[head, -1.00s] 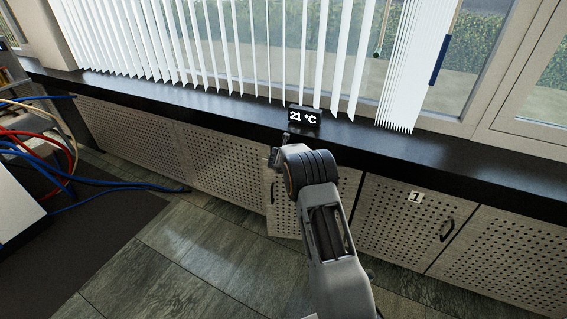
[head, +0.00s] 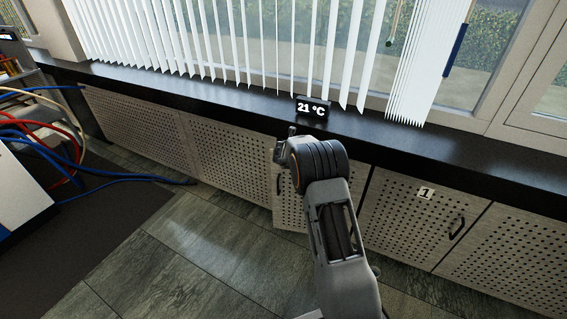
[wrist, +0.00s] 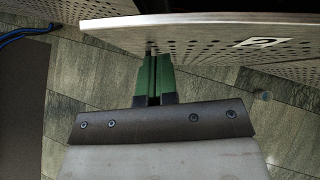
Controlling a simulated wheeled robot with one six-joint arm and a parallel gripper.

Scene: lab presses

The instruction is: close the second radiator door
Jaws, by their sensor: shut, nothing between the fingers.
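The second radiator door (head: 291,208) is a pale perforated panel, standing ajar in the head view with its left edge swung out from the row. My arm covers much of it. In the wrist view the door (wrist: 205,30) crosses the top, with a "2" label on its face. My gripper (wrist: 152,66) has green fingers, shut and empty, pointing at the door's perforated face. Their tips are at or very near it; I cannot tell whether they touch. In the head view the fingers are hidden behind my wrist.
The door labelled "1" (head: 412,222) is closed to the right. Closed perforated panels (head: 225,150) lie left. A black sill (head: 400,137) overhangs the doors and bears a 21 °C display (head: 312,108). Blue cables (head: 130,179) lie at left; the tiled floor (head: 200,255) in front is clear.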

